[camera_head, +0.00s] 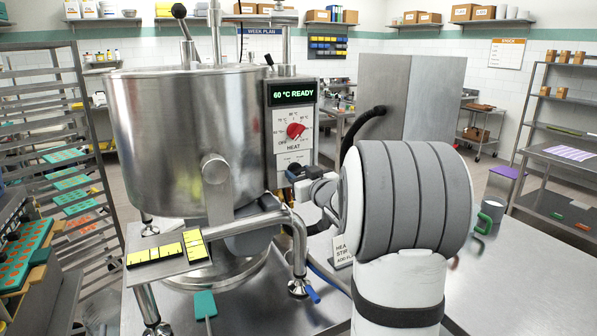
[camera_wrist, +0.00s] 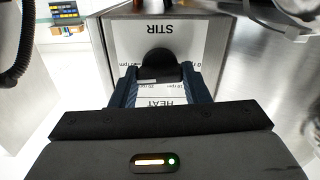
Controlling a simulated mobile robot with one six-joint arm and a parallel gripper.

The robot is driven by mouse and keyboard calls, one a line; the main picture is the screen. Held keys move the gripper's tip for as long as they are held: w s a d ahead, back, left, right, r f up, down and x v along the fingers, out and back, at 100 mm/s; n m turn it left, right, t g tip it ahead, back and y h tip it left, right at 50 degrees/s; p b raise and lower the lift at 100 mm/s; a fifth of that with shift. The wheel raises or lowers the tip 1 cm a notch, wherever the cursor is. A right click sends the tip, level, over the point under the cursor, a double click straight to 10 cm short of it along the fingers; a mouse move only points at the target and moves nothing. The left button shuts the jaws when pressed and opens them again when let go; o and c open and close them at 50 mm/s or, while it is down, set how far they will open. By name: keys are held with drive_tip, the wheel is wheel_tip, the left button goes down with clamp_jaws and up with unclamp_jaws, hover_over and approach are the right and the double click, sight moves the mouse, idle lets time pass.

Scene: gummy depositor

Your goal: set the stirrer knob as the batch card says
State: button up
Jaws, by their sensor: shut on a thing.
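The stirrer knob is a black round knob (camera_wrist: 160,64) on the white STIR plate of the control box, below the red heat knob (camera_head: 295,131). My gripper (camera_wrist: 160,74) has its two blue fingers on either side of the stirrer knob and is shut on it. In the head view my gripper (camera_head: 297,173) is at the lower panel and mostly hides the knob. The knob's pointer and most of the rpm scale are covered, so its setting cannot be read. A white card (camera_head: 343,251) with HEAT and STIR lines stands behind my arm, partly hidden; its values are unreadable.
The steel kettle (camera_head: 185,130) stands left of the panel, whose display (camera_head: 293,93) reads 60 °C READY. A black hose (camera_head: 362,125) curves behind my arm.

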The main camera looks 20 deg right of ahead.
drive_tip(key=shift+f+m, duration=0.1)
drive_tip(key=shift+m, duration=0.5)
drive_tip(key=o, duration=1)
drive_tip(key=s+b, duration=0.1)
drive_tip(key=s, duration=0.6)
drive_tip(key=shift+s+d, duration=0.15)
drive_tip(key=shift+s, duration=0.25)
